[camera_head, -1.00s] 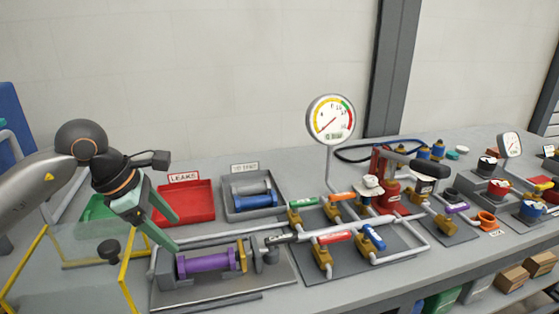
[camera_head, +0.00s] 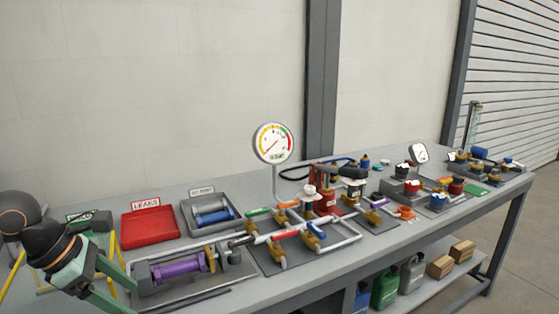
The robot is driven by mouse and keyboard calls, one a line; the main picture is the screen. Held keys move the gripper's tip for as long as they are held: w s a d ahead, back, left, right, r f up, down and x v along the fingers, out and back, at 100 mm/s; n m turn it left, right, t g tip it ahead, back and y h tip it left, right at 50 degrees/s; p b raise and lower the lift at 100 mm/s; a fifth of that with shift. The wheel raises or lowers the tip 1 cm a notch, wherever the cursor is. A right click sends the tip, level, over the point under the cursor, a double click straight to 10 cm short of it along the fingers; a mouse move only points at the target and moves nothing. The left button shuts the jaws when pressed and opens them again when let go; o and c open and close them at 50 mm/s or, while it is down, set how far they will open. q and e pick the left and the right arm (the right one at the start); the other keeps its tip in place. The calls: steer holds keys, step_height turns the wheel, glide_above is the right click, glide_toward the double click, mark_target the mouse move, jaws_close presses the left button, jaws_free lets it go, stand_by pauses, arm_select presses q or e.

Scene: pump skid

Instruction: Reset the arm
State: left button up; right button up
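My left gripper (camera_head: 120,290) is at the lower left in the head view, its green fingers spread apart with nothing between them. It is beside the left end of the purple cylinder (camera_head: 178,270), which sits in a grey fixture on the bench. My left arm's dark wrist comes in from the left edge. My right arm and gripper do not show.
The bench (camera_head: 330,279) carries a red tray (camera_head: 150,228) labelled LEAKS, a grey tray (camera_head: 237,222) with a blue cylinder, a pipe skid with coloured valve handles, and a tall round gauge (camera_head: 273,143). Yellow-edged guard bars (camera_head: 13,275) stand at left. Floor at right is clear.

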arm_select(q)
steer(key=d+r+n+t+h+p, duration=0.2)
steer(key=d+n+t+h+p, duration=0.25)
steer(key=d+n+h, duration=1.25)
steer(key=a+f+n+t+y+p, duration=0.35)
steer(key=f+n+t+y, duration=0.45)
steer(key=f+n+y, duration=0.95)
steer(key=s+a+f+n+g+y, duration=0.1)
steer(key=s+f+n+g, duration=0.6)
steer(key=s+f+n, duration=0.4)
steer(key=s+f, duration=0.1)
steer(key=s, duration=0.2)
steer(key=shift+s+a+f+n+y+p, duration=0.2)
steer(key=shift+s+f+n+y+p, duration=0.05)
steer(key=shift+n+y+p, duration=0.1)
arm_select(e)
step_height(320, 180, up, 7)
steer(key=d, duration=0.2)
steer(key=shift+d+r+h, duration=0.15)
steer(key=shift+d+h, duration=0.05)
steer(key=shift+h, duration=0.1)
arm_select(q)
steer(key=shift+c, duration=0.3)
